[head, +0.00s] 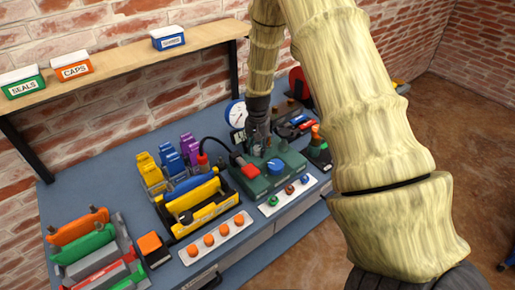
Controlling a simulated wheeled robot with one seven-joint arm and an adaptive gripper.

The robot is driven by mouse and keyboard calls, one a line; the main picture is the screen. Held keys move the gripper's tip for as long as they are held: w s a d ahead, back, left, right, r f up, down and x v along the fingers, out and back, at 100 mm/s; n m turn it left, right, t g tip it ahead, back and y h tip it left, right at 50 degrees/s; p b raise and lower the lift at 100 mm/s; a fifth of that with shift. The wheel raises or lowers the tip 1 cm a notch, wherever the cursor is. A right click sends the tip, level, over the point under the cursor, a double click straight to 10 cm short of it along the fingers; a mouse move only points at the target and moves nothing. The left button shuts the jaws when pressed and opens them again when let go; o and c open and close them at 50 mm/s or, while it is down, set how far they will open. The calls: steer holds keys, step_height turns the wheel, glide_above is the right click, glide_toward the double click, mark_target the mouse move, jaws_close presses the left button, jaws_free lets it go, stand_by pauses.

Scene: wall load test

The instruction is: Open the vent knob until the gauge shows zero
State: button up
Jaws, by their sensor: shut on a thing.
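A green test unit (255,186) sits on the blue-grey bench and carries a red knob or block (244,166) at the left and a blue knob (276,167) at the front. The round white gauge (236,113) with a blue rim stands behind it, partly covered by my gripper; its needle is too small to read. My dark gripper (257,145) points down at the back of the green unit, its fingers shut. What they hold looks like the vent knob, but the fingers hide it and I cannot make out its turn.
A yellow toolbox-like rack (192,210), plates with orange buttons (216,236) and coloured buttons (288,193), and coloured blocks (172,160) crowd the bench. A shelf (125,67) with labelled bins hangs on the brick wall. Red and blue tools lie right of my gripper.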

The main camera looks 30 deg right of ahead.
mark_target(258, 147)
steer(key=shift+w+d+r+n, duration=0.1)
steer(key=shift+w+n, duration=0.05)
steer(key=shift+n, duration=0.45)
steer(key=o, duration=1)
steer(key=shift+o, duration=0.2)
step_height(258, 147, up, 12)
stand_by(0.5)
